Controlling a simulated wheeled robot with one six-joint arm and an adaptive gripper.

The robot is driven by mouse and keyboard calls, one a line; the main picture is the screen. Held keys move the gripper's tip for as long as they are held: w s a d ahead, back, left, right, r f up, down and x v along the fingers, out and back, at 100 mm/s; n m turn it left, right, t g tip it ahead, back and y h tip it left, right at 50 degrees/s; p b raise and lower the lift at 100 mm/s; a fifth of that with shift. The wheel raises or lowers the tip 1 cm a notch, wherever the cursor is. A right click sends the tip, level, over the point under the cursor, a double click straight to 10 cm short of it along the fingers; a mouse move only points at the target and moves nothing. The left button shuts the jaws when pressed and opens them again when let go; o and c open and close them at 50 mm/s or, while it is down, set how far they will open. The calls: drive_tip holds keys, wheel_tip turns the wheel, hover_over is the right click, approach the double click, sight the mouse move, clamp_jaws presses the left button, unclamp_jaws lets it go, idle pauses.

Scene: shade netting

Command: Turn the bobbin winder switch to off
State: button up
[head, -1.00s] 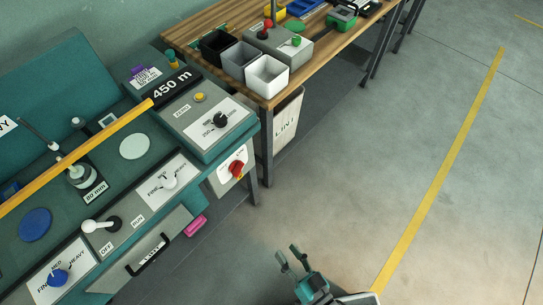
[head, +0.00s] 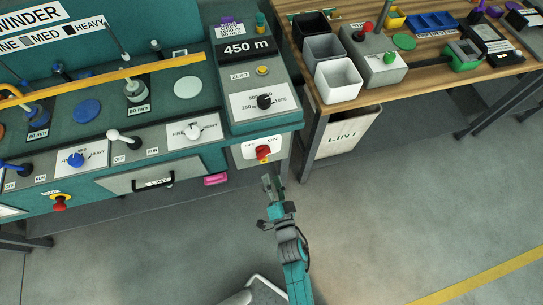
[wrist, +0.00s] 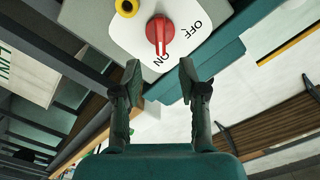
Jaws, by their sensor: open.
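The red rotary switch (head: 263,153) sits on a white plate on the front of the teal winder (head: 265,125), at its right end. In the wrist view the red handle (wrist: 160,32) points toward the ON mark, with OFF off to one side. My gripper (head: 270,184) is just below and in front of the switch in the head view. In the wrist view my gripper (wrist: 160,75) is open and empty, its two fingertips apart on either side below the handle and not touching it.
A pink block (head: 216,180) and a drawer handle (head: 152,183) lie left of the switch. A white lever (head: 122,137) marked OFF and RUN is further left. A wooden bench (head: 400,80) with bins and a LINT bin (head: 345,133) stand right.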

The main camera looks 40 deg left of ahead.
sight(265, 157)
drive_tip(key=x, duration=0.9)
drive_tip(key=shift+w+a, duration=0.1)
drive_tip(key=shift+c, duration=0.3)
clamp_jaws()
